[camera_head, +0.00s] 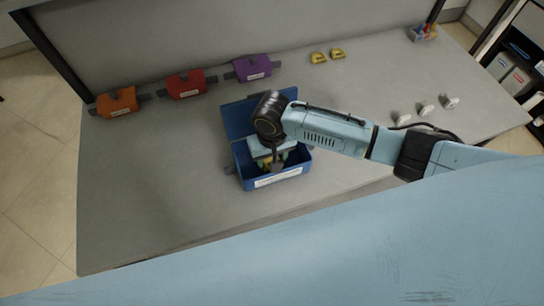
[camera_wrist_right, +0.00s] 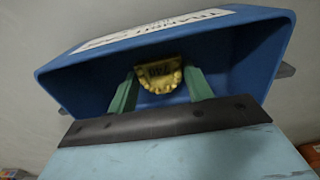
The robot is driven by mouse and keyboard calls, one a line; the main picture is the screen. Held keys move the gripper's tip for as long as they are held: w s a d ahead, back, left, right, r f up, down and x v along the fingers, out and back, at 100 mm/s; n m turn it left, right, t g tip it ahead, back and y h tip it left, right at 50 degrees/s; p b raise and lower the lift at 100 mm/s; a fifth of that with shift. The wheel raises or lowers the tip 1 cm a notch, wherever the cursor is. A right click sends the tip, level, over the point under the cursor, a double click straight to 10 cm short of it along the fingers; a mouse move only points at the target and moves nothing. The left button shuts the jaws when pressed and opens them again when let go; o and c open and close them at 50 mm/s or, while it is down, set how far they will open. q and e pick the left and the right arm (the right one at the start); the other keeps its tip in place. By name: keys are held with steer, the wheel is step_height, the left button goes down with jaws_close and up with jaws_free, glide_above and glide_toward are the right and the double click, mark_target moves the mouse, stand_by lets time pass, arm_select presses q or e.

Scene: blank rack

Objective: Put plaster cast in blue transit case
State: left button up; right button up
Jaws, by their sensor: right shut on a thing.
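The blue transit case (camera_head: 243,178) stands open on the table in the head view, its lid raised at the back. Its wall also shows in the right wrist view (camera_wrist_right: 255,62). My right gripper (camera_head: 272,160) reaches down into the case. In the right wrist view its green fingers (camera_wrist_right: 160,92) are shut on a yellow plaster cast (camera_wrist_right: 158,74), one finger at each side. The cast is within the case's walls; whether it touches the floor of the case I cannot tell. In the head view the gripper mostly hides the cast. My left gripper is not in view.
Orange (camera_head: 117,103), red (camera_head: 186,84) and purple (camera_head: 252,68) cases stand along the back left. Several white casts (camera_head: 426,110) lie to the right. A small bin (camera_head: 423,33) stands back right. The table's left front is clear.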

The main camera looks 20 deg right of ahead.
steer(key=o, duration=1)
steer(key=shift+f, duration=0.15)
step_height(320, 180, up, 12)
steer(key=shift+r+p, duration=0.2)
steer(key=shift+p, duration=0.1)
